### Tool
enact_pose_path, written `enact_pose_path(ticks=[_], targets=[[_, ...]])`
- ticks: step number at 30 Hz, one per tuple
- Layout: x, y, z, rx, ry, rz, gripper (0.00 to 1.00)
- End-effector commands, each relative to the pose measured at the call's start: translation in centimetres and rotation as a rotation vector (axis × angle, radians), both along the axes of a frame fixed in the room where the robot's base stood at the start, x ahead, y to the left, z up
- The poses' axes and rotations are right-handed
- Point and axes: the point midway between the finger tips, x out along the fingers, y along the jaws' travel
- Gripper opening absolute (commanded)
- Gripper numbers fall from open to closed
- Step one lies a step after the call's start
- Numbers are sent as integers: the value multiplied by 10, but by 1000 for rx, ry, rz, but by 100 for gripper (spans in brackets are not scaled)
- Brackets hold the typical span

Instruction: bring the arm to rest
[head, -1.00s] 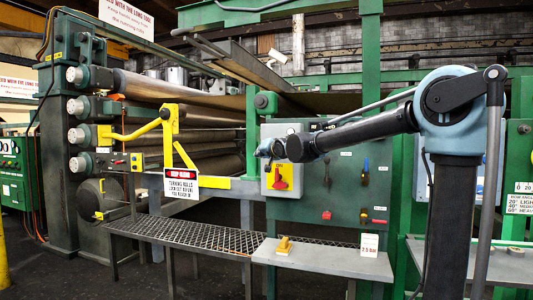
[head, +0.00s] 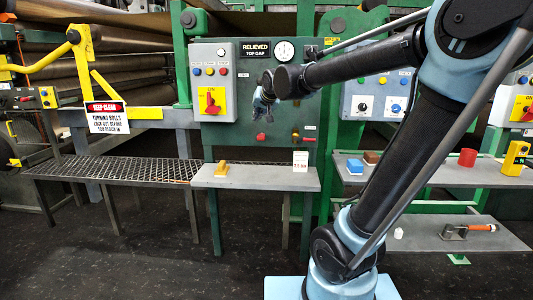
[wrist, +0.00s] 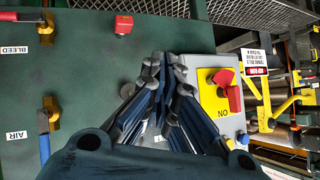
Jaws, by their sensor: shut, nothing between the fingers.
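My gripper (head: 262,105) is at the end of my arm, in front of the green control panel (head: 230,135). In the head view it is right of the red rotary switch (head: 211,102) on its yellow plate, with the fingers pointing down. In the wrist view my gripper (wrist: 165,68) has its fingers together with nothing between them. The red switch (wrist: 228,88) is there to the right of the fingertips. Whether the fingers touch the panel cannot be told.
A grey shelf (head: 250,180) with a yellow block (head: 222,169) stands below the panel. A grating bench (head: 120,170) is to its left. A side table (head: 420,172) on the right carries several small objects. The dark floor (head: 160,260) in front is clear.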

Motion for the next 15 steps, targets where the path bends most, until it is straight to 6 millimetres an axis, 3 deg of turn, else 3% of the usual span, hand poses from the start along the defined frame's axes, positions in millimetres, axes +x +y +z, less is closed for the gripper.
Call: enact_pose_path(ticks=[1,6,15], targets=[[-14,-25,-16,-32,31,-19,0],[-69,-94,-69,-141,154,-53,0],[-185,-184,-166,-281,398,-72,0]])
